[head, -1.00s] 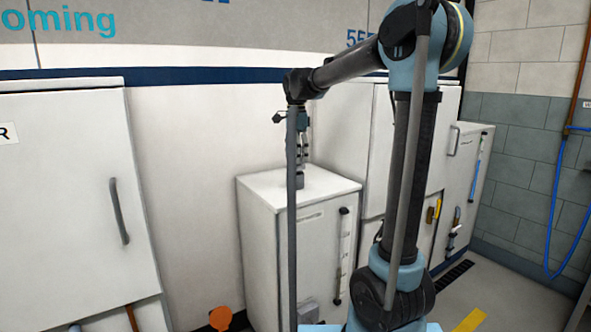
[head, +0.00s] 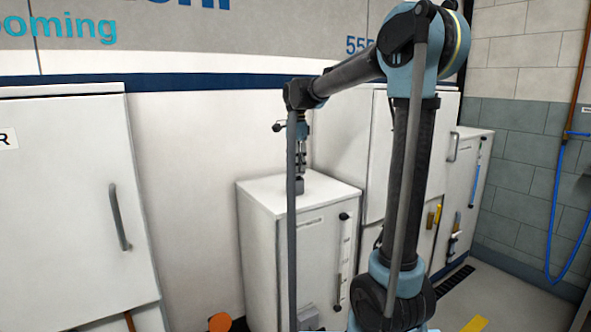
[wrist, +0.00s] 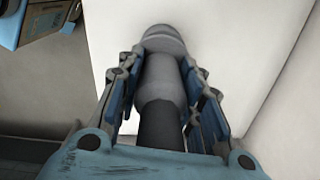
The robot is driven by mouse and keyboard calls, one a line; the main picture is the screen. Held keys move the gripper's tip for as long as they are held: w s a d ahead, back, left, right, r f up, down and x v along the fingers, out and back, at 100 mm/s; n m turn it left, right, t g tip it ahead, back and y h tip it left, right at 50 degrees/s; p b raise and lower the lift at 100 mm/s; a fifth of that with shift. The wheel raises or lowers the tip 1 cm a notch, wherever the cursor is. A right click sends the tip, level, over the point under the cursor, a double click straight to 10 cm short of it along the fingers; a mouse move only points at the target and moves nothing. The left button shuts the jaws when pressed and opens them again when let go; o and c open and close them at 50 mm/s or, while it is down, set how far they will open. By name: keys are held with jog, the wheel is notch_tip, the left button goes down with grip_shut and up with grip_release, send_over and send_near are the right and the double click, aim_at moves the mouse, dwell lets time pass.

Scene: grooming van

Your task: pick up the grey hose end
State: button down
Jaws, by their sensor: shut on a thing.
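The grey hose end (wrist: 160,78) shows in the wrist view as a grey, stepped cylinder with a dark lower part. My gripper (wrist: 165,65) is shut on it, with a finger against each side. In the head view my gripper (head: 300,168) points down over the top of a white cabinet (head: 325,190). The grey hose end (head: 299,186) shows there as a small grey piece below the fingers, at the cabinet top. I cannot tell whether it touches the top.
A large white cabinet door (head: 60,200) with a grey handle stands at the left. More white cabinets (head: 466,185) stand behind my arm on the right. A blue hose (head: 553,220) hangs on the right wall. An orange object (head: 219,322) is low at the front.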

notch_tip(320, 180, up, 18)
dwell(0.5)
jog(key=shift+s+f, duration=0.1)
jog(key=shift+f, duration=0.05)
